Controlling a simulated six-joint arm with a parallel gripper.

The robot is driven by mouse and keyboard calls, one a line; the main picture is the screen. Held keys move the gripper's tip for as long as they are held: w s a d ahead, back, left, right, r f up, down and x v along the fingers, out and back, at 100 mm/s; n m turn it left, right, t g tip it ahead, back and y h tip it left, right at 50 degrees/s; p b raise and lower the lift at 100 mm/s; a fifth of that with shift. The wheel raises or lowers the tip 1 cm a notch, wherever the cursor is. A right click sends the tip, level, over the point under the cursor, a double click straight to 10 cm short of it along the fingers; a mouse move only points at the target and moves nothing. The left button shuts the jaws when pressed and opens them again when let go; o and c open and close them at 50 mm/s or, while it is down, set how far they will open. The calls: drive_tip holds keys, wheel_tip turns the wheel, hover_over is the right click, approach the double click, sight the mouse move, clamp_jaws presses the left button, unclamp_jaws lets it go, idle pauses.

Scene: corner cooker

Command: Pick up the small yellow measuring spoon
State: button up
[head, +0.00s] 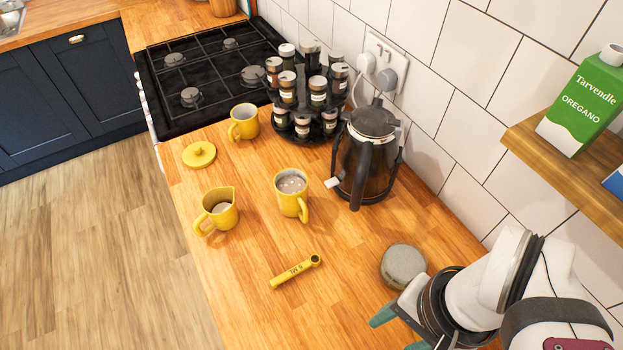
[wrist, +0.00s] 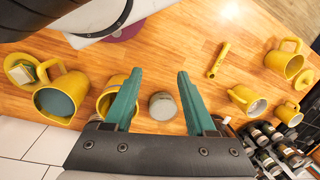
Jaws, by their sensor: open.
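The small yellow measuring spoon (head: 296,271) lies flat on the wooden worktop, with dark lettering on its handle and its round bowl at the upper right end. It also shows in the wrist view (wrist: 218,61), right of my fingers. My gripper (head: 400,330) is at the lower right of the head view, to the right of the spoon and apart from it. In the wrist view my gripper (wrist: 160,75) has its two green fingers spread wide, with nothing held between them.
A grey round lidded object (head: 403,265) sits near my gripper. A yellow mug (head: 291,194), a yellow jug (head: 217,210) and a kettle (head: 368,155) stand behind the spoon. A spice rack (head: 308,95) stands farther back. More yellow vessels (wrist: 62,97) show left in the wrist view.

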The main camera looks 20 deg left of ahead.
drive_tip(key=m+h, duration=0.2)
drive_tip(key=m, duration=0.1)
hover_over(284, 276)
wheel_tip(284, 276, down, 6)
wheel_tip(284, 276, down, 15)
drive_tip(key=shift+d+f, duration=0.1)
drive_tip(key=shift+f, duration=0.1)
clamp_jaws()
